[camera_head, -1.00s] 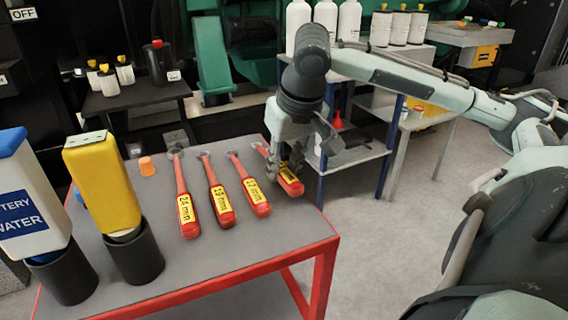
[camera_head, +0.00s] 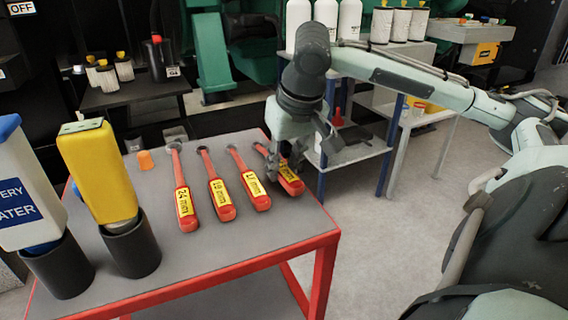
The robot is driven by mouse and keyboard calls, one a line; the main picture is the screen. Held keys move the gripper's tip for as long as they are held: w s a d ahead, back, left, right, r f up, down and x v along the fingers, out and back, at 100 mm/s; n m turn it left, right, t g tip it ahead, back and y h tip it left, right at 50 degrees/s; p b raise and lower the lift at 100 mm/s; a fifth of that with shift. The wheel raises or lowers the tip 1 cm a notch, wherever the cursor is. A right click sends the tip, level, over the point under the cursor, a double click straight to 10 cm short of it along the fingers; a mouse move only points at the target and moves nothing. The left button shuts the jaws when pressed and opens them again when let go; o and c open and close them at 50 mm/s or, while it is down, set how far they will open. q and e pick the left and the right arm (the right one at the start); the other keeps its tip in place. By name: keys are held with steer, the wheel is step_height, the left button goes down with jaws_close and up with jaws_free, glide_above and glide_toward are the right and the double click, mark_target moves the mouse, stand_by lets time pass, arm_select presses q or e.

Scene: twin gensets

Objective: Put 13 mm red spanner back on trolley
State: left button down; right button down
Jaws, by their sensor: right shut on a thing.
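The red spanner with a yellow label (camera_head: 290,186) is at the right end of a row on the grey trolley top (camera_head: 235,247). Its label is too tilted and covered to read. My right gripper (camera_head: 284,168) is shut on this spanner, its fingers hiding part of the shaft. The spanner is at or just above the trolley surface; I cannot tell if it touches. Beside it lie red spanners marked 17 mm (camera_head: 256,191), 19 mm (camera_head: 221,199) and 24 mm (camera_head: 186,207). My left gripper is not in view.
A yellow bottle (camera_head: 98,172) and a battery water bottle (camera_head: 22,190) stand in black holders at the trolley's left. The trolley's front right is clear. A shelf unit (camera_head: 350,158) stands behind my gripper.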

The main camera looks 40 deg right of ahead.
steer(key=shift+f, duration=0.5)
steer(key=c, duration=1.2)
jaws_free()
step_height(320, 180, up, 3)
steer(key=p, duration=0.2)
steer(key=shift+f+p, duration=0.1)
steer(key=shift+p, duration=0.25)
steer(key=shift+r+p, duration=0.55)
steer(key=shift+r, duration=1.55)
